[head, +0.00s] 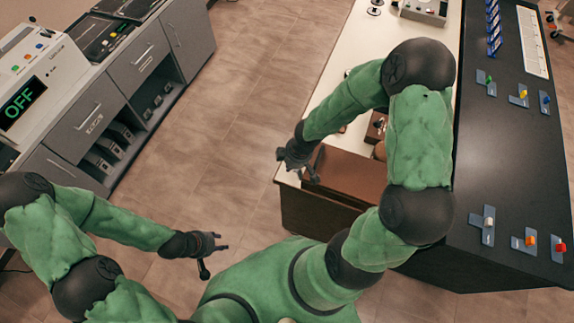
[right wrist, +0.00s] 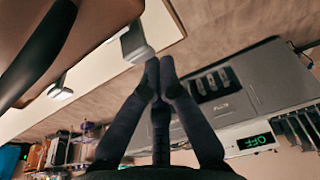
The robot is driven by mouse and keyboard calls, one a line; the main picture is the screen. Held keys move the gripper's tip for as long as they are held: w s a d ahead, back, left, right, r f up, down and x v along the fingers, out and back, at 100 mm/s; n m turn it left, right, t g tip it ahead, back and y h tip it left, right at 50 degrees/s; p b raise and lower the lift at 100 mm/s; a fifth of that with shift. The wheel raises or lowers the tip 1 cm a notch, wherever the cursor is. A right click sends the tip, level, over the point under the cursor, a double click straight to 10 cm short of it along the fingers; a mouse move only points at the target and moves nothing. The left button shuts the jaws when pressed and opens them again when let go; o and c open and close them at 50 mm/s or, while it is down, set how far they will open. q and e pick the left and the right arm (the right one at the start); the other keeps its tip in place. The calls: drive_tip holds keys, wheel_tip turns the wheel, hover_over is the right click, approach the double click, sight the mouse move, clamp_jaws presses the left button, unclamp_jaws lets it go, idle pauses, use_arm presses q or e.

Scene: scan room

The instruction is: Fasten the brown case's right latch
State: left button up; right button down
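The brown case (head: 350,174) lies on the white counter in the head view, partly hidden by my right arm. In the right wrist view the case (right wrist: 85,22) fills the upper left, with a dark curved handle (right wrist: 42,55) across it. One silver latch (right wrist: 137,44) shows on its edge close to my right fingertips; another latch (right wrist: 60,90) is further left. I cannot tell whether either is fastened. My right gripper (right wrist: 159,66) has its fingertips together, empty, beside the nearer latch; it is at the case's left edge in the head view (head: 302,171). My left gripper (head: 213,256) is open and empty over the floor.
A black panel (head: 512,140) with coloured switches lies right of the counter (head: 337,105). Grey cabinets (head: 135,65) and a machine reading OFF (head: 40,75) stand at the left. The tiled floor (head: 235,110) between is clear.

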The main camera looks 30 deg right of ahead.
use_arm(q)
drive_tip(key=shift+r, duration=0.15)
use_arm(e)
drive_tip(key=shift+s+d+r, duration=0.1)
drive_tip(key=shift+r, duration=0.15)
use_arm(q)
drive_tip(key=shift+r+p, duration=0.65)
drive_tip(key=shift+p, duration=0.1)
use_arm(e)
drive_tip(key=shift+r, duration=0.7)
